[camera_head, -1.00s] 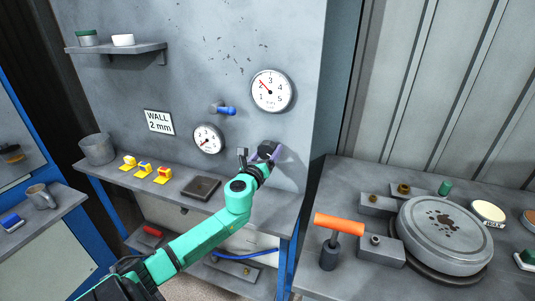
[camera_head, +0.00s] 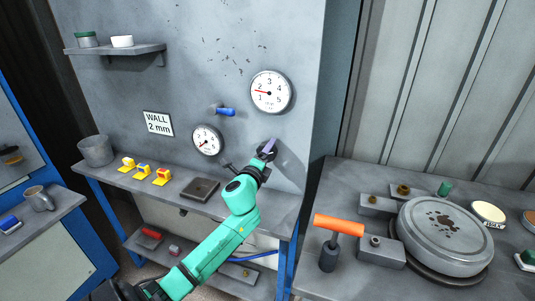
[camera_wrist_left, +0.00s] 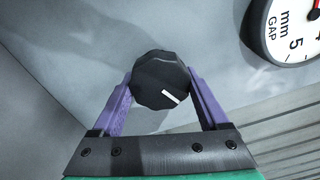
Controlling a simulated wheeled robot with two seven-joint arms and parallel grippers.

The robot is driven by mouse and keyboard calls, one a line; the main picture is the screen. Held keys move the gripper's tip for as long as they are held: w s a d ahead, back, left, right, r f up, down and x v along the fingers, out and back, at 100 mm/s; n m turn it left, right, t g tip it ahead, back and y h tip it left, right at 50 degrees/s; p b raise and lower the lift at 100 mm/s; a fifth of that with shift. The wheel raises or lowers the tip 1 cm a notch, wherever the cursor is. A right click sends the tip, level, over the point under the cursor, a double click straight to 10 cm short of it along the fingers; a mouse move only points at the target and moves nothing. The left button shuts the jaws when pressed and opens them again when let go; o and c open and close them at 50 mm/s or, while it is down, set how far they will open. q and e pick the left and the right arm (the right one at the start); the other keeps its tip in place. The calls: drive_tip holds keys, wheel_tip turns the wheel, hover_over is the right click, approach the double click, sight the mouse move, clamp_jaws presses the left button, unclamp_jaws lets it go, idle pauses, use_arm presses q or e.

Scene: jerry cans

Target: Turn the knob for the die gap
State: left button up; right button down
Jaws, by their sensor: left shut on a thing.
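In the left wrist view a dark faceted knob (camera_wrist_left: 158,75) with a white mark sits between the two purple fingers of my left gripper (camera_wrist_left: 162,90). The white mark points down and to the right. In the head view my left gripper (camera_head: 267,148) is at the grey wall panel, below the round gap gauge (camera_head: 270,93); it and my wrist mostly hide the knob. The gauge's red needle points left, between 1 and 2 and close to 2. A sign reading "WALL 2 mm" (camera_head: 158,123) is on the panel. My right gripper is not in view.
A smaller gauge (camera_head: 206,140) and a blue-handled valve (camera_head: 225,111) are left of my gripper. An orange-handled tool (camera_head: 338,226) stands on the right bench.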

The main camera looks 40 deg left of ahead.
use_arm(q)
drive_tip(key=shift+n, duration=0.7)
drive_tip(key=o, duration=1.2)
drive_tip(key=shift+o, duration=0.2)
drive_tip(key=shift+s, duration=0.1)
drive_tip(key=shift+s+d+f, duration=0.1)
drive_tip(key=shift+s+d, duration=0.05)
drive_tip(key=shift+s, duration=0.15)
drive_tip(key=b+v, duration=0.2)
drive_tip(key=v, duration=1.1)
drive_tip(key=shift+s+d, duration=0.15)
drive_tip(key=shift+s, duration=0.2)
